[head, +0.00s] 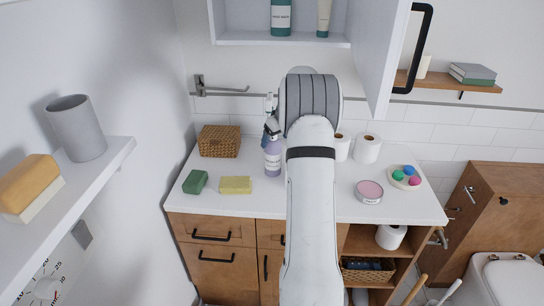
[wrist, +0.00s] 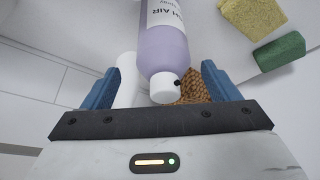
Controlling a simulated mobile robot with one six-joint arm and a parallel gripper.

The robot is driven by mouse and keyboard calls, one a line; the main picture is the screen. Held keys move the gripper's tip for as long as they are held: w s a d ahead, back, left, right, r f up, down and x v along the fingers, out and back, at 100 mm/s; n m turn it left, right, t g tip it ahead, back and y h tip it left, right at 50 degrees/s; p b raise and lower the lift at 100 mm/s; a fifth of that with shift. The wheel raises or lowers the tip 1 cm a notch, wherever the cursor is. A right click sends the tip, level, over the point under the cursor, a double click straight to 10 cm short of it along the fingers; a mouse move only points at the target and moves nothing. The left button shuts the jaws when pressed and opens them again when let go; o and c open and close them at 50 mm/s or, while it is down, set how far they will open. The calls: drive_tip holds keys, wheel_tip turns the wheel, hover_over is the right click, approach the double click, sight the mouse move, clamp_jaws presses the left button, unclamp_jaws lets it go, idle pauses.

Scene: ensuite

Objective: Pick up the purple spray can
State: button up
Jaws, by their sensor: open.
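The purple spray can (head: 272,161) stands upright on the white counter, just left of my arm in the head view. Its upper part is partly hidden by my gripper (head: 270,115). In the wrist view the can (wrist: 168,48), with part of a label reading "SH AIR" and a white cap, lies between the two blue fingers of my gripper (wrist: 158,85). The fingers are open, with a gap on each side of the can. I cannot tell whether anything touches it.
A wicker basket (head: 219,141) stands behind left of the can. A green sponge (head: 195,182) and a yellow sponge (head: 236,185) lie to its left. Toilet rolls (head: 367,149), a pink tin (head: 369,191) and a dish (head: 405,178) are right. An open cabinet door (head: 380,50) hangs above.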

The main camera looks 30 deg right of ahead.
sight(273, 157)
drive_tip(key=shift+a+p+x, duration=0.2)
drive_tip(key=shift+p+x, duration=0.35)
drive_tip(key=shift+x, duration=1.4)
drive_tip(key=shift+s, duration=0.1)
drive_tip(key=shift+c, duration=0.5)
drive_tip(key=shift+r, duration=0.1)
drive_tip(key=c, duration=1.4)
